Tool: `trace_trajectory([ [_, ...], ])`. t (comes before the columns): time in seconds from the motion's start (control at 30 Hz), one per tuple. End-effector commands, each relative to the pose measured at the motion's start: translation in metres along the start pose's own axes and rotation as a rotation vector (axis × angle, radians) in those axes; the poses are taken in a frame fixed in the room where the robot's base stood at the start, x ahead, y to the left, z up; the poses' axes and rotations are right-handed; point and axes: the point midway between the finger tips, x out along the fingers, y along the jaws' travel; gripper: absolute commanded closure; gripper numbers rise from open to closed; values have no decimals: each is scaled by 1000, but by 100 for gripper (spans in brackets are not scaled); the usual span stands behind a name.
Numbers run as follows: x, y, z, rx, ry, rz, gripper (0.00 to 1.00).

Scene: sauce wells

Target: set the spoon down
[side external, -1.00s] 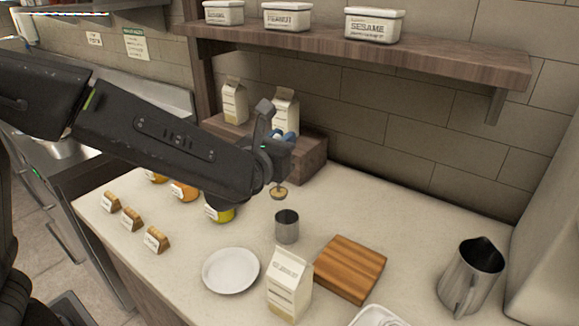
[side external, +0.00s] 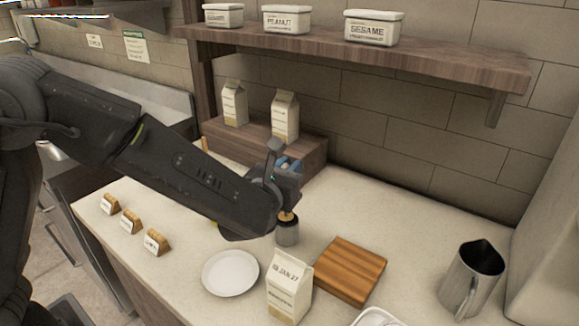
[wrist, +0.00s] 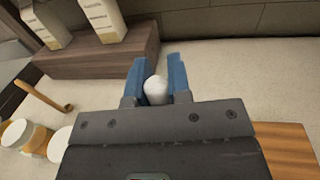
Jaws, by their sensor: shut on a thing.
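My gripper (side external: 289,172) is low over the metal cup (side external: 287,234), its blue fingers shut on the spoon. The spoon's tan lower end (side external: 286,217) shows under my gripper, at the cup's mouth; I cannot tell whether it is inside or just above. In the wrist view a pale rounded piece of the spoon (wrist: 156,90) sits between the two blue fingers (wrist: 158,70). The rest of the spoon is hidden by my gripper, and the cup is hidden in the wrist view.
A white plate (side external: 231,273), a carton (side external: 289,287) and a wooden board (side external: 350,270) stand close by. A steel pitcher (side external: 470,280) is at right. Jars (wrist: 38,138) and a wooden ladle-like tool (wrist: 42,96) lie left in the wrist view. Counter behind the board is clear.

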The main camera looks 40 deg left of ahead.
Motion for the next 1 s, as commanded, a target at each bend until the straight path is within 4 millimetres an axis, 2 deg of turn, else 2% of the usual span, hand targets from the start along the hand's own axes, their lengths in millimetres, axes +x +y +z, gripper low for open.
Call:
trace_trajectory([
  [0.3,0,0,-7,1,-1,0,100],
  [0.33,0,0,-7,1,0,0,80],
  [0.6,0,0,-7,1,0,0,56],
  [0.83,0,0,-5,0,-1,0,56],
  [1.0,-3,0,8,-2,-1,0,56],
])
